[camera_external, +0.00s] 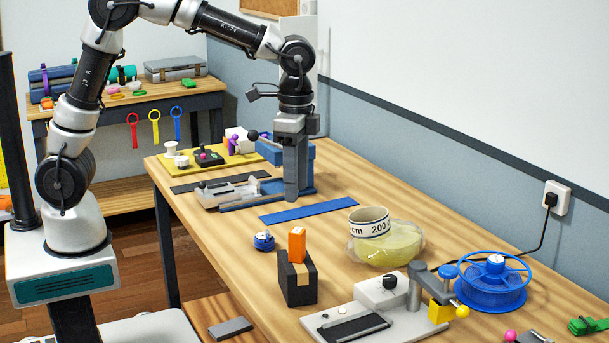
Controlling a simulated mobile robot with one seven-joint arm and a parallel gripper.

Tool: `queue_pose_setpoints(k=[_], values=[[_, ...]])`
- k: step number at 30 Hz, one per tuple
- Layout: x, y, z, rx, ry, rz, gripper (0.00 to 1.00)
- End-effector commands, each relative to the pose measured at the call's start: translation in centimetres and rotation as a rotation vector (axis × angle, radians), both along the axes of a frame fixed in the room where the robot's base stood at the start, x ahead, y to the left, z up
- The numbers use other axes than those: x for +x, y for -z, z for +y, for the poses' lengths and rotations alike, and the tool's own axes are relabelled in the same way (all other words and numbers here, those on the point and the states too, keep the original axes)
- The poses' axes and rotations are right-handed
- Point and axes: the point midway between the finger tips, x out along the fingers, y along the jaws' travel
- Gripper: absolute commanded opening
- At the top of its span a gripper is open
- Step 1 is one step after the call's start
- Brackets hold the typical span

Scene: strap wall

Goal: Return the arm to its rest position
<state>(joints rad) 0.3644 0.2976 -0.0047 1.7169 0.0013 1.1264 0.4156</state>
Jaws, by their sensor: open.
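My arm arches in from the upper left, and its last links hang straight down over the far part of the workbench (400,240). My gripper (298,190) points down beside a blue device and a grey slide fixture (225,193). Its fingers overlap in this view, but it is open. I see nothing held in it. A blue strap (308,212) lies flat on the bench just in front of the gripper. I cannot tell whether the fingertips touch the fixture or the bench.
A black block with an orange piece (297,245), a measuring tape roll on a yellowish bag (388,247), a grey clamp fixture (370,310) and a blue reel (490,285) stand nearer. A back table (200,95) holds tools. The wall runs close along the bench's right side.

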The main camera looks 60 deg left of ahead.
Motion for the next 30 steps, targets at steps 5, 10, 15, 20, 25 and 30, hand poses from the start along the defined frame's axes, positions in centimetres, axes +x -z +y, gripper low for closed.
queue_pose_setpoints(k=[5, 10, 15, 20, 25, 30], values=[[0.0, -0.2, 0.0, 0.001, 0.000, 0.001, 0.42], [0.0, -0.2, 0.0, 0.001, 0.000, 0.001, 0.42], [0.0, -0.2, 0.0, 0.001, 0.000, 0.001, 0.42], [-0.5, -2.0, 1.4, -0.010, -0.038, -0.030, 0.42], [-3.1, -7.7, 6.7, -0.050, -0.193, -0.148, 0.42], [-8.0, -12.4, 12.7, -0.107, -0.399, -0.297, 0.42]])
